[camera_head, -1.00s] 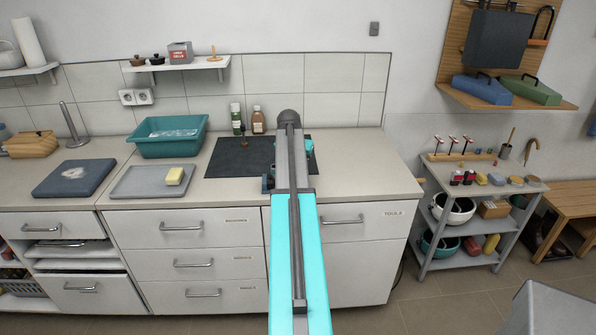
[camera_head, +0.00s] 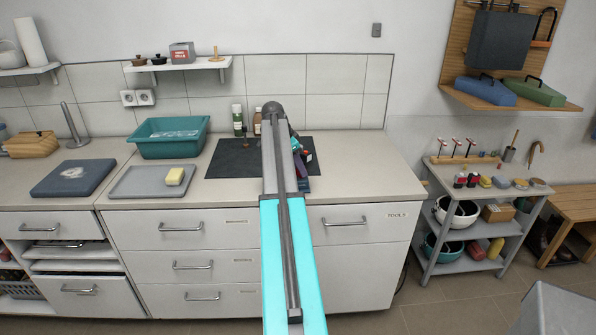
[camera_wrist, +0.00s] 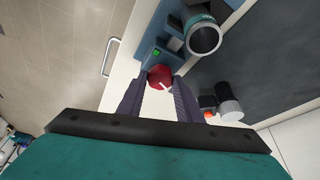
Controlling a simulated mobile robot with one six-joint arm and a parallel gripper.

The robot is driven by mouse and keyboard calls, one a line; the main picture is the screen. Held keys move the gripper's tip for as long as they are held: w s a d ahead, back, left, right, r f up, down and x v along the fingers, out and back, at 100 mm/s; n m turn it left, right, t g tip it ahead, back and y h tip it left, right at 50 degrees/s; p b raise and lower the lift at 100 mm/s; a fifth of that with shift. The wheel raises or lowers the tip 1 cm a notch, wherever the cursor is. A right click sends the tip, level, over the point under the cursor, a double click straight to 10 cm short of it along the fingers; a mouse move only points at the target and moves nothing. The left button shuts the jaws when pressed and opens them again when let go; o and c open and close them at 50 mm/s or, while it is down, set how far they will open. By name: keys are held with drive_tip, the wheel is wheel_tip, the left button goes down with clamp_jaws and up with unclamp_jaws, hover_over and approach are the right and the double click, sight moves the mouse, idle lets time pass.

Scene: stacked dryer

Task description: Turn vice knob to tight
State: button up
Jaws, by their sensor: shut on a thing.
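The vice knob (camera_wrist: 159,76) is a small red round knob with a white mark on its face. It sits between the fingertips of my gripper (camera_wrist: 159,80) in the wrist view, and the fingers touch its two sides. The vice (camera_wrist: 155,55) is a dark blue block beside it with a small green square on top. In the head view, my arm covers most of the vice; a blue part (camera_head: 302,184) shows just right of the arm at the counter's front. The knob and fingertips are hidden there.
A dark mat (camera_head: 232,160) lies on the counter. Dark cylinders (camera_wrist: 203,38) are close to the vice in the wrist view.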

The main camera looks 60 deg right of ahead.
drive_tip(key=shift+s+d+m, duration=0.2)
drive_tip(key=shift+d+m, duration=0.05)
drive_tip(key=shift+m, duration=0.35)
drive_tip(key=shift+g, duration=0.3)
drive_tip(key=o, duration=1)
drive_tip(key=shift+a, duration=0.1)
drive_tip(key=shift+w, duration=0.1)
drive_tip(key=shift+w+a+r+b, duration=0.15)
drive_tip(key=shift+r+b, duration=0.15)
drive_tip(key=shift+r, duration=0.15)
drive_tip(key=b+v, duration=0.2)
drive_tip(key=v, duration=1)
drive_tip(key=shift+r+b, duration=0.3)
drive_tip(key=shift+r, duration=0.15)
